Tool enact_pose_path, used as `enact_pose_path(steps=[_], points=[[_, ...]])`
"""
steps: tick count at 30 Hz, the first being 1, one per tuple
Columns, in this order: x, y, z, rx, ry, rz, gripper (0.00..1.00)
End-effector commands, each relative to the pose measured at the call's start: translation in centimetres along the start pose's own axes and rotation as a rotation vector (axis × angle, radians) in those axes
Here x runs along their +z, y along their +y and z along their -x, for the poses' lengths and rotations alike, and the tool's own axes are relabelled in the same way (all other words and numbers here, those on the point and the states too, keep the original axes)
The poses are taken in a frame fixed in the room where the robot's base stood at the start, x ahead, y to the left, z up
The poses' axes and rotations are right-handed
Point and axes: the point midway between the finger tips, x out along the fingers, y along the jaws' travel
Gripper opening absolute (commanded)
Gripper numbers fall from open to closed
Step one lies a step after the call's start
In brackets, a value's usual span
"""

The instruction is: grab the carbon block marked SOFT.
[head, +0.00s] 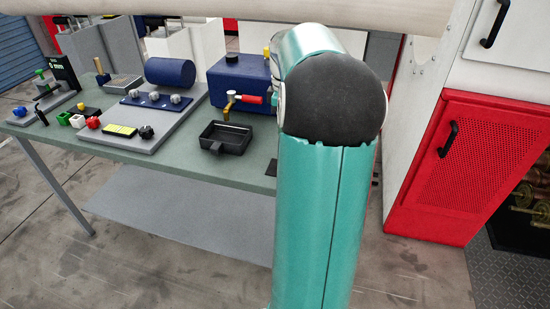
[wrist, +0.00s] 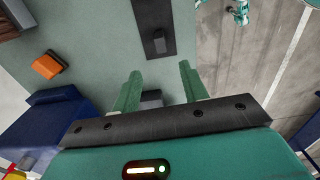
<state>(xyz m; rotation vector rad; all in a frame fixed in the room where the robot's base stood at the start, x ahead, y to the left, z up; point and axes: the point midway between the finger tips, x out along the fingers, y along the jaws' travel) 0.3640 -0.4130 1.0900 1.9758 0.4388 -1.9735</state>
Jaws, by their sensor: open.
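I see no readable SOFT marking in either view. In the wrist view a small dark block (wrist: 158,42) with a paler grey end lies on a black strip (wrist: 148,14) on the green bench top. A grey piece (wrist: 151,97) shows between the bases of my fingers, partly hidden by the gripper body; I cannot tell what it is. My gripper (wrist: 159,70) is open, with its two green fingers apart and nothing visibly held. The dark block is beyond the fingertips, roughly in line with the gap. In the head view my arm hides the gripper and these blocks.
The green bench (head: 70,127) carries a grey board with knobs (head: 140,130), a black tray (head: 226,137) and a blue box (head: 238,82). A red cabinet (head: 455,160) stands to the right. The wrist view shows an orange object (wrist: 48,65) at left and floor beyond the bench edge at right.

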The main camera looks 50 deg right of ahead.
Motion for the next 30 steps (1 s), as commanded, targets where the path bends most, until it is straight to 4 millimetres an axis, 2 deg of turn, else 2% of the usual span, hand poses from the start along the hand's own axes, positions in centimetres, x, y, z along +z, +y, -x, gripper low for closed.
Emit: enact_pose_path(steps=[5,13,20,30], points=[[0.6,0.4,-2.0,-0.009,0.001,0.007,0.44],[0.4,0.3,-7.1,-0.009,0.001,0.008,0.44],[0.3,0.2,-9.1,-0.007,0.001,0.01,0.44],[0.2,-0.1,-13.5,-0.006,0.002,0.009,0.44]])
